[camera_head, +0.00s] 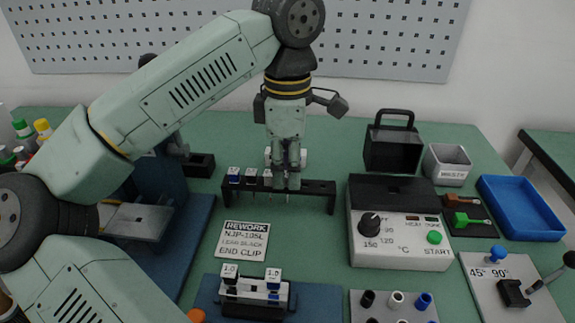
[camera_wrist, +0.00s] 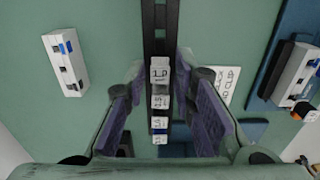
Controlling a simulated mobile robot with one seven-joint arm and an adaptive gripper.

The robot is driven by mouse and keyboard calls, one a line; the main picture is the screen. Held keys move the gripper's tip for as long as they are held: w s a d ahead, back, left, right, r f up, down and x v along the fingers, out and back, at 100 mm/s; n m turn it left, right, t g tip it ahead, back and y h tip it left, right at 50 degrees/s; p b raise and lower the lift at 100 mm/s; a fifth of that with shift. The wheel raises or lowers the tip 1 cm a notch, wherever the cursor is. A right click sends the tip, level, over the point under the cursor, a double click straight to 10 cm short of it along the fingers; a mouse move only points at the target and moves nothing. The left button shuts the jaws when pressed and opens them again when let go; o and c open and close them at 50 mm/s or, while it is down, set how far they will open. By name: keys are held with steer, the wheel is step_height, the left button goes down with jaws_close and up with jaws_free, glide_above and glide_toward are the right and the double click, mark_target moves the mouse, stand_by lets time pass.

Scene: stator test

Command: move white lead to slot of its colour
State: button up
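A black rack (camera_head: 318,188) stands mid-table and holds several small white-topped pieces with thin leads hanging below, such as the leftmost one (camera_head: 234,175). Which one is the white lead I cannot tell. My gripper (camera_head: 287,183) points down at the rack, right of the visible pieces. In the wrist view, my gripper (camera_wrist: 159,80) is open, its purple-padded fingers on either side of the rack (camera_wrist: 159,18). A labelled white piece (camera_wrist: 160,72) stands between them with visible gaps; more sit in line below. A grey panel (camera_head: 356,314) at the front has black, white (camera_head: 396,299) and blue round sockets.
A control box with a knob (camera_head: 400,240) stands right of the rack. A REWORK sign (camera_head: 243,240) lies in front of it. A two-label block (camera_head: 255,296) sits on a blue base at the front. A blue tray (camera_head: 530,232) and grey bin (camera_head: 447,171) are at the right.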

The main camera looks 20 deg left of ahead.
steer(key=shift+o, duration=1.2)
steer(key=shift+r, duration=3.8)
